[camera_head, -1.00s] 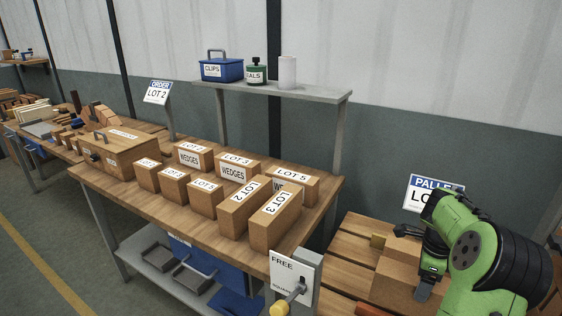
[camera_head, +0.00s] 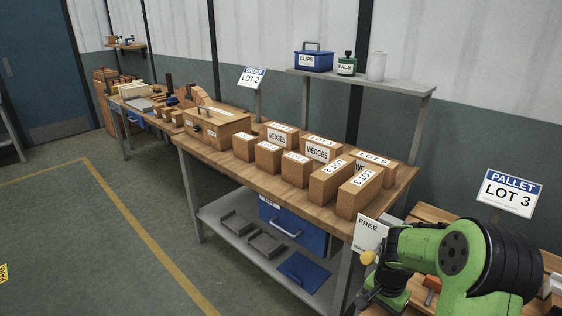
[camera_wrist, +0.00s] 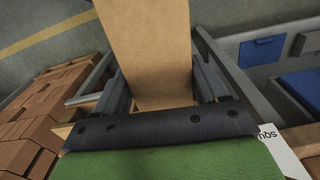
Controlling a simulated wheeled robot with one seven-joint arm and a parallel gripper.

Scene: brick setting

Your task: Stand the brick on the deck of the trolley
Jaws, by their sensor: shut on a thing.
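My gripper (camera_wrist: 163,85) is shut on a long, plain tan brick (camera_wrist: 152,45) in the wrist view. The brick sits between the two fingers and reaches past the top edge of that view. In the head view, my gripper (camera_head: 368,294) is low at the right, in front of the bench's near corner; the brick cannot be made out there. I cannot see a trolley or its deck in either view.
The bench (camera_head: 232,171) holds several lot boxes and a wooden toolbox (camera_head: 215,125). A FREE sign (camera_head: 369,236) hangs at its near end. Stacked bricks (camera_wrist: 40,115) show at the left of the wrist view. Floor (camera_head: 90,250) left of the bench is clear, with a yellow line.

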